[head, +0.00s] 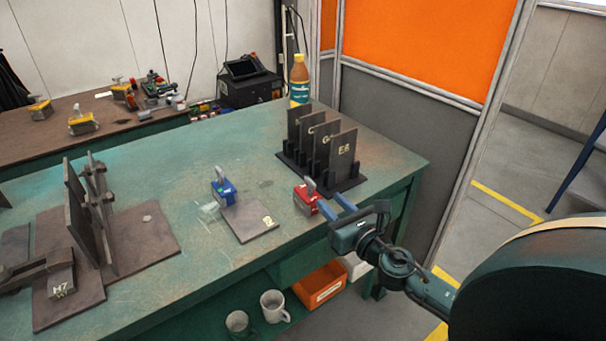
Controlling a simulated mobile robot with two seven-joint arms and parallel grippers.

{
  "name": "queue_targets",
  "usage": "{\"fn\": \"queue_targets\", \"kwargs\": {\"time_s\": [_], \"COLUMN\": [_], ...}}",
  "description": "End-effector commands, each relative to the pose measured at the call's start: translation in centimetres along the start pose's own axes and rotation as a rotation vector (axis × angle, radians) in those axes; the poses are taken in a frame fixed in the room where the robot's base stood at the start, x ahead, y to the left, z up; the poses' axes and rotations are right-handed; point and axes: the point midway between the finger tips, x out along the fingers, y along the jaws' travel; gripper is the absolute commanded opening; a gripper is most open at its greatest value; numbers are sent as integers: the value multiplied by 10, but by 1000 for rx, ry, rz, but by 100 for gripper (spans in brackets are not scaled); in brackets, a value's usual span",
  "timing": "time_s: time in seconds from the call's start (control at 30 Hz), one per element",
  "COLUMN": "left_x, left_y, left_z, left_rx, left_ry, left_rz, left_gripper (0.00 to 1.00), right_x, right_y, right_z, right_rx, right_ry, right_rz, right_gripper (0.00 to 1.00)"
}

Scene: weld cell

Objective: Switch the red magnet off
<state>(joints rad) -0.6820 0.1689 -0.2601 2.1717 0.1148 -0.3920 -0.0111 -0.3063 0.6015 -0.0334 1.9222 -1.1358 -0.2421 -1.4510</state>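The red magnet (305,201) is a small red block with a grey lever on top that stands up and leans a little. It sits on the green table (215,155), near its right front edge. My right gripper (331,201) comes in from the right. Its two blue fingers are apart, with nothing seen between them, and their tips are just right of the red magnet. I cannot tell whether a finger touches it. My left gripper is not in view.
A blue magnet (222,190) stands by a flat plate (250,222) left of the red one. A dark rack (350,183) with several upright plates is close behind. A bottle (299,80) stands at the back. A steel fixture (110,270) fills the left side.

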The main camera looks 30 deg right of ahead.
Motion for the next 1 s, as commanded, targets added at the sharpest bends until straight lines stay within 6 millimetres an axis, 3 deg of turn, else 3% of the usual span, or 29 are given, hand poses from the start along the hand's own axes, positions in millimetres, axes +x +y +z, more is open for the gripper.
{"fn": "queue_targets", "kwargs": {"time_s": [0.4, 0.6, 1.0], "left_x": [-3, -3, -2], "left_y": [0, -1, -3], "left_z": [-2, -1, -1], "left_rx": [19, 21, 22], "left_ry": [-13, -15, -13], "left_rz": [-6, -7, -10], "left_gripper": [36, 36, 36], "right_x": [79, 107, 120], "right_y": [0, 0, 0], "right_z": [2, 0, 0], "right_rx": [7, 7, 6], "right_ry": [-2, 0, 1], "right_rz": [-2, -2, -1], "right_gripper": [31, 31, 31]}}
